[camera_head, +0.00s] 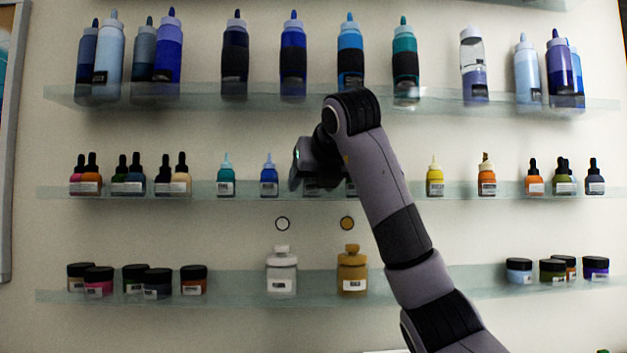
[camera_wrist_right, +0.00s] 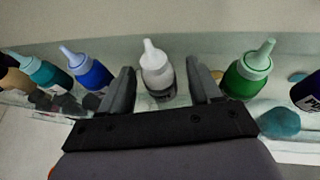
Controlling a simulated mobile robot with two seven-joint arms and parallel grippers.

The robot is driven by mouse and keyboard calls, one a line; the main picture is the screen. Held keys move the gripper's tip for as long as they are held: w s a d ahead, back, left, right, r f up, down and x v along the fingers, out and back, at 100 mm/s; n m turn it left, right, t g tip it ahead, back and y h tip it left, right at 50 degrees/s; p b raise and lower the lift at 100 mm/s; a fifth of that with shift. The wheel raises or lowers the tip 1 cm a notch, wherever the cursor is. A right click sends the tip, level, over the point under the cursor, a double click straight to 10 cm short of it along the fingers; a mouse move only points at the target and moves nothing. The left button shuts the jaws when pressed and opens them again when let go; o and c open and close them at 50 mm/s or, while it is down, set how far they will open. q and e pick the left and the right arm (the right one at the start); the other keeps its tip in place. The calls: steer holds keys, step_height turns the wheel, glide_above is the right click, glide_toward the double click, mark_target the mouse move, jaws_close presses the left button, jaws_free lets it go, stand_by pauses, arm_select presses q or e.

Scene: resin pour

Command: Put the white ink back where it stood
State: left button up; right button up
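The white ink (camera_wrist_right: 157,70), a small white bottle with a pointed white cap and a dark label, appears upright on the glass shelf in the right wrist view. My right gripper (camera_wrist_right: 162,90) is open, with one finger on each side of the bottle and a gap to both. In the head view my right gripper (camera_head: 302,162) is at the middle shelf, and my arm and hand mostly hide this bottle. My left gripper is in neither view.
A blue bottle (camera_wrist_right: 87,70) and a green bottle (camera_wrist_right: 248,75) flank it closely. The middle shelf (camera_head: 390,190) holds more small bottles. Large bottles fill the top shelf (camera_head: 200,95). A white jar (camera_head: 282,272) and gold jar (camera_head: 352,275) stand on the lower shelf.

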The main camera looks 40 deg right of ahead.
steer(key=shift+r, duration=0.1)
steer(key=shift+r, duration=0.25)
steer(key=b+v, duration=0.1)
steer(key=v, duration=1.1)
steer(key=shift+f, duration=0.15)
steer(key=shift+a, duration=0.1)
stand_by(0.4)
